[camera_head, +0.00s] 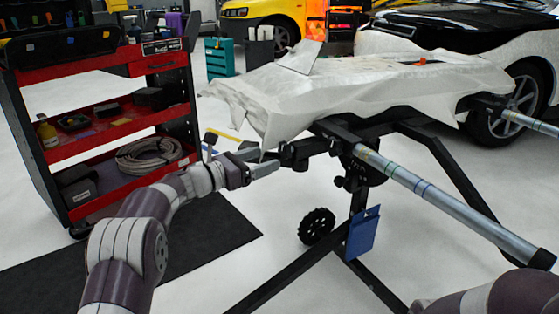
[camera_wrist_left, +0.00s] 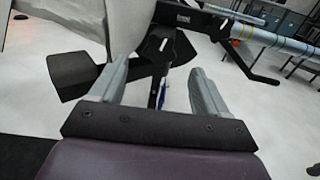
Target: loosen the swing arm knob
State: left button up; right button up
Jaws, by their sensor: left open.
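My left gripper (camera_head: 268,159) is open, just left of the black bracket of the stand (camera_head: 335,130). In the left wrist view its two grey fingers (camera_wrist_left: 168,72) are spread with nothing between them that I can see held. Beyond them is the black bracket (camera_wrist_left: 170,42). A dark block on a short bar (camera_wrist_left: 76,74) is left of the fingers. Small dark knobs (camera_head: 340,182) hang below the bracket in the head view; which one is the swing arm knob I cannot tell. My right gripper is out of view; only part of that arm shows at bottom right.
A white-wrapped panel (camera_head: 365,88) lies on top of the stand. A long grey tube (camera_head: 440,203) runs to the lower right. A red tool cart (camera_head: 105,118) stands left.

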aim_at(282, 153)
pick_arm(q)
jog(key=b+x, duration=0.1)
jog(key=x, duration=0.5)
jog(key=c, duration=1)
jog(key=n+p, duration=0.3)
jog(key=p, duration=0.2)
jog(key=shift+r+n+p, duration=0.3)
jog(key=shift+r+n, duration=0.05)
jog(key=shift+n, duration=0.05)
jog(key=shift+f, duration=0.35)
jog(key=o, duration=1)
